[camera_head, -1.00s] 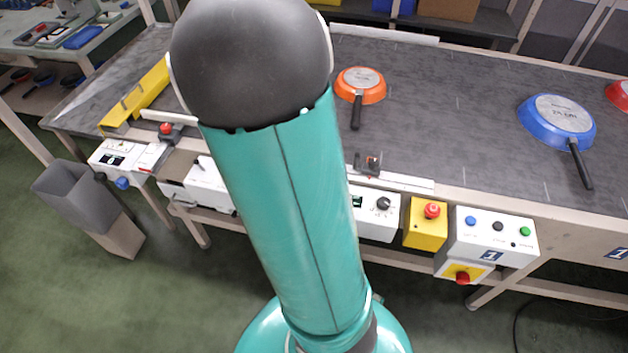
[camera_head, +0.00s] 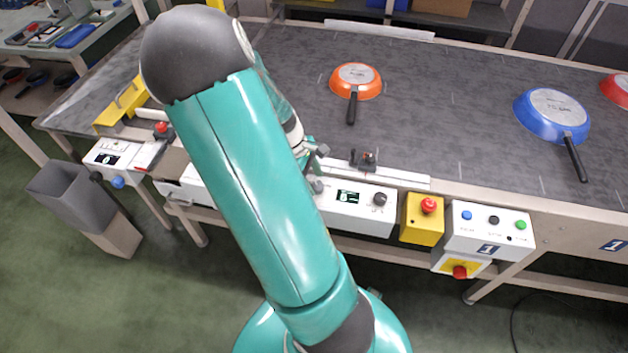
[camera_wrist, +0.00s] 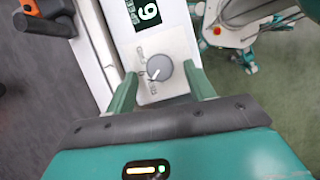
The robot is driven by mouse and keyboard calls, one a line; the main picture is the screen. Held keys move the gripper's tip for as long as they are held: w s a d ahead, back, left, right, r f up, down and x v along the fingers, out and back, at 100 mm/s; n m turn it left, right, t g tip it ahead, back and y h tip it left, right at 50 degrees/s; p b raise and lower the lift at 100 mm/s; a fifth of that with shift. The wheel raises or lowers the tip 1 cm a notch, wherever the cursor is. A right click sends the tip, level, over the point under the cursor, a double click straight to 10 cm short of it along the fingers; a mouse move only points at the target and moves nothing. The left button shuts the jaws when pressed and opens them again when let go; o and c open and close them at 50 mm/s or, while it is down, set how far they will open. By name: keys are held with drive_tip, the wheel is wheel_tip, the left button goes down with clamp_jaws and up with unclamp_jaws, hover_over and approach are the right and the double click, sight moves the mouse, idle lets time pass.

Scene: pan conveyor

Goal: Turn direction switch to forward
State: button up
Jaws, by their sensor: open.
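A white control box (camera_head: 350,222) on the conveyor's front side carries a small dark display and knobs. A round grey knob (camera_wrist: 160,68) with a white pointer, likely the direction switch, shows in the wrist view; its printed labels are too small to read. It also shows in the head view (camera_head: 317,187), left of the display. My gripper (camera_wrist: 160,82) is open, with its green fingers on either side of the knob in the picture. I cannot tell whether they touch it. In the head view my gripper (camera_head: 318,152) is just above the knob, partly hidden by my arm.
A second knob (camera_head: 380,199) sits right of the display (camera_head: 348,197). A yellow box with a red button (camera_head: 428,206) and a button panel (camera_head: 490,235) stand further right. An orange pan (camera_head: 356,80) and a blue pan (camera_head: 553,115) lie on the belt (camera_head: 450,90).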

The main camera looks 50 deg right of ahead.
drive_tip(key=shift+s+f, duration=0.25)
drive_tip(key=shift+f, duration=0.35)
drive_tip(key=c, duration=1)
